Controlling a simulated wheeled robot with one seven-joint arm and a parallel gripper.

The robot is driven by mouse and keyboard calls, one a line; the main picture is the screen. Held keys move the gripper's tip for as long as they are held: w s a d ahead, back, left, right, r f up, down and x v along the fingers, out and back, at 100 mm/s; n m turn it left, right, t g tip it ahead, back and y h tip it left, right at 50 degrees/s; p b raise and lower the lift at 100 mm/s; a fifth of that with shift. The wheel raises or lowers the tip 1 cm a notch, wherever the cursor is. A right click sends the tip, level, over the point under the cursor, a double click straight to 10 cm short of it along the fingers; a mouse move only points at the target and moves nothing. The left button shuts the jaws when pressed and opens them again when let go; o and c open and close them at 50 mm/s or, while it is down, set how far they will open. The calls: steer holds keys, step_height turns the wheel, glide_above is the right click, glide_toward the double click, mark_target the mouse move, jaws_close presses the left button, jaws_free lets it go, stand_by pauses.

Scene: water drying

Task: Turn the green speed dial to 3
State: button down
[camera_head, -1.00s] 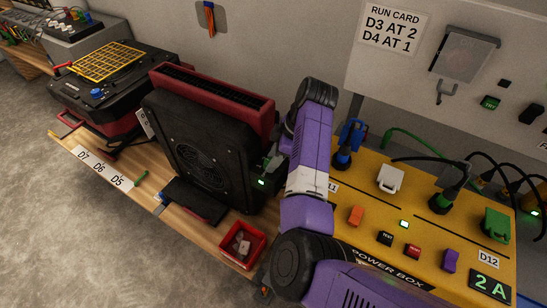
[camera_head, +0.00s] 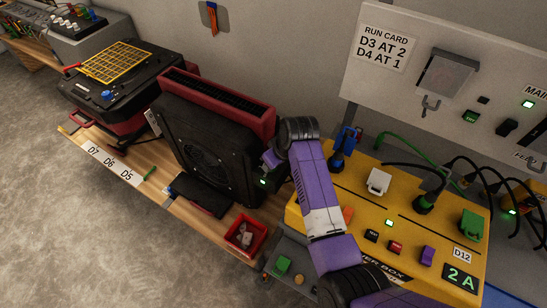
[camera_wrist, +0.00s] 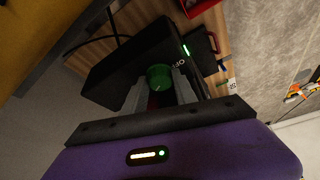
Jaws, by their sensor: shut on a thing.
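The green dial (camera_wrist: 158,76) is round and sits between the two grey fingertips of my gripper (camera_wrist: 160,86) in the wrist view. The jaws are shut on it. I cannot read its number setting. It is on the side of a black and red fan machine (camera_head: 210,165), whose black body (camera_wrist: 128,62) also shows in the wrist view. A green light (camera_head: 263,182) glows just below the gripper (camera_head: 270,160) in the head view. There the dial is hidden by the gripper and arm.
A yellow power box (camera_head: 355,215) with plugs, cables and switches stands right of my arm. A red bin (camera_head: 245,235) stands on the wooden bench (camera_head: 190,225). A run card (camera_head: 385,45) reads "D3 at 2, D4 at 1". Another machine (camera_head: 105,95) stands left.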

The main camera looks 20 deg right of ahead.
steer(key=m+h+p, duration=0.1)
steer(key=m, duration=0.2)
steer(key=m+h, duration=0.1)
steer(key=m, duration=0.2)
steer(key=shift+a+p, duration=0.2)
steer(key=shift+p, duration=0.15)
steer(key=shift+h, duration=0.3)
steer(key=c, duration=1)
jaws_free()
steer(key=shift+r, duration=0.1)
steer(key=d+v, duration=0.1)
steer(key=v, duration=0.6)
steer(key=shift+a+r+b, duration=0.3)
steer(key=shift+a+r, duration=0.05)
steer(key=shift+a, duration=0.2)
steer(key=shift+s+a, duration=0.1)
steer(key=shift+s, duration=0.1)
